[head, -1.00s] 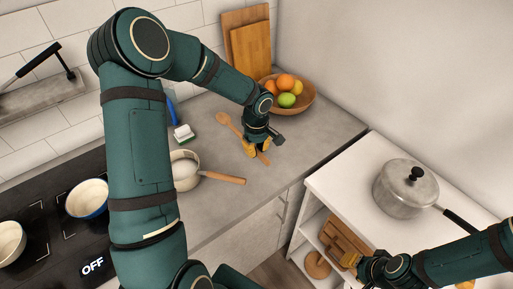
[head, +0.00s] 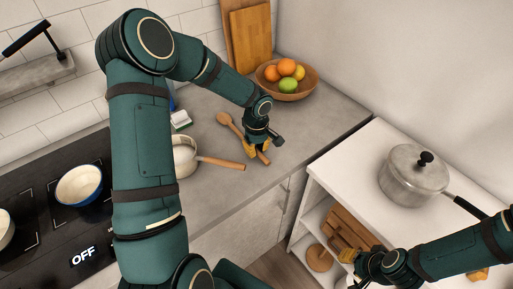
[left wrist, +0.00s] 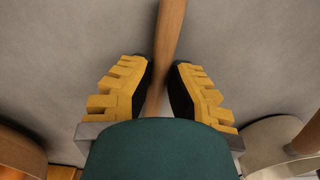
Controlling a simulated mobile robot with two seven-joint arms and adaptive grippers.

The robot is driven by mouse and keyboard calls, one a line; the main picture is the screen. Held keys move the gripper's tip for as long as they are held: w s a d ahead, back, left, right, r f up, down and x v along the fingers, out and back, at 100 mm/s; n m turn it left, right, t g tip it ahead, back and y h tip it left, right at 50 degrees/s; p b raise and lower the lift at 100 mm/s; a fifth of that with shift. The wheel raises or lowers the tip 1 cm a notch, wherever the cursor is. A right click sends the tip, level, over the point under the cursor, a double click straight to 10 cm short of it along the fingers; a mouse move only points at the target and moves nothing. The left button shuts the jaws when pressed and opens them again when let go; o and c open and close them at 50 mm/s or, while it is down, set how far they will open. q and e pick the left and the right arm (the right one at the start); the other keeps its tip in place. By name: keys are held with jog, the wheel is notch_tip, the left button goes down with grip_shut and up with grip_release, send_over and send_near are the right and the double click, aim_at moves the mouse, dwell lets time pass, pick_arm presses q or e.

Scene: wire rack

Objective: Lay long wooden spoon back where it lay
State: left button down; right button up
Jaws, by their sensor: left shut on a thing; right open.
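The long wooden spoon (head: 236,128) is over the grey counter (head: 310,118), its round head toward the back left and its handle tip toward the front. My left gripper (head: 257,148) reaches down from above and is shut on the handle. In the left wrist view the handle (left wrist: 168,45) runs between the two yellow fingers (left wrist: 161,85). I cannot tell whether the spoon touches the counter. My right gripper (head: 347,254) is open at the lower right, by the white cabinet, away from the spoon.
A saucepan (head: 185,158) with a wooden handle stands left of the spoon. A fruit bowl (head: 287,87) and upright cutting boards (head: 249,40) are behind. A lidded pot (head: 412,178) stands on the white cabinet (head: 350,170). The counter right of the spoon is clear.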

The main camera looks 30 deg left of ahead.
pick_arm(q)
jog(key=c, duration=1)
grip_release()
notch_tip(320, 180, up, 12)
